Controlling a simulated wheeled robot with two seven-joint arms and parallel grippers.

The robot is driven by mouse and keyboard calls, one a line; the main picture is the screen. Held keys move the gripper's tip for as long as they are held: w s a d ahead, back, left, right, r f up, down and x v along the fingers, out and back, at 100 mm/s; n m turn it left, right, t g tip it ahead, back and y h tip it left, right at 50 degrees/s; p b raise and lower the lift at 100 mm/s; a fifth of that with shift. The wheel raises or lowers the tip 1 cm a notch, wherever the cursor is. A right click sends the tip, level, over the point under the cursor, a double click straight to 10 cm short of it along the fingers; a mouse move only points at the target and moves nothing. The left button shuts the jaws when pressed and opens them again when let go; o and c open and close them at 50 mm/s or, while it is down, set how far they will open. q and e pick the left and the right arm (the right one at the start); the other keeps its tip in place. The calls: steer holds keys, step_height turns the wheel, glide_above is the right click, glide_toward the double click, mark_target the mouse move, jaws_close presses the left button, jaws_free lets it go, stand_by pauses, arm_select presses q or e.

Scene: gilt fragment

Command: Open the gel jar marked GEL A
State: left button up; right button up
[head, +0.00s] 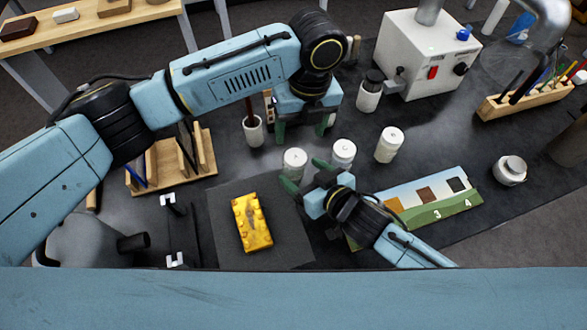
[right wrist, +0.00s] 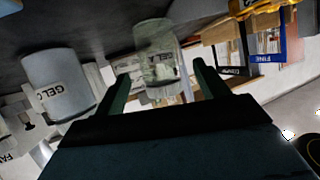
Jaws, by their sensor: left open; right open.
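In the right wrist view, a pale jar marked GEL A (right wrist: 163,68) stands between and beyond the fingers of my open right gripper (right wrist: 160,78). No grip on it shows. In the head view, my right gripper (head: 305,174) is beside the leftmost of three white-lidded jars (head: 295,161), which appears to be this jar; labels are unreadable there. The other two are the middle jar (head: 343,151) and the right jar (head: 389,144). Another jar with a partly visible GEL label (right wrist: 62,85) is left in the wrist view. My left gripper (head: 302,130) is open and empty behind the jars.
A yellow gilt piece (head: 253,222) lies on a dark mat (head: 222,202). A brush cup (head: 253,131), dark-lidded jar (head: 369,92) and white machine (head: 420,58) are farther back. A swatch board (head: 462,205) lies right of my right gripper, with a metal pot (head: 510,171) beyond.

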mark_target(295, 157)
steer(key=x, duration=0.5)
steer(key=shift+w+a+f, duration=0.15)
steer(key=shift+w+a, duration=0.05)
jaws_close()
arm_select(q)
steer(key=shift+s+a+f, duration=0.1)
steer(key=shift+a+f, duration=0.1)
steer(key=shift+f, duration=1.8)
steer(key=shift+s+a+f, duration=0.1)
steer(key=shift+a+f, duration=0.05)
steer(key=shift+f, duration=1.85)
steer(key=c, duration=1)
steer(key=n, duration=0.6)
steer(key=shift+w+n, duration=0.1)
steer(key=shift+n, duration=0.3)
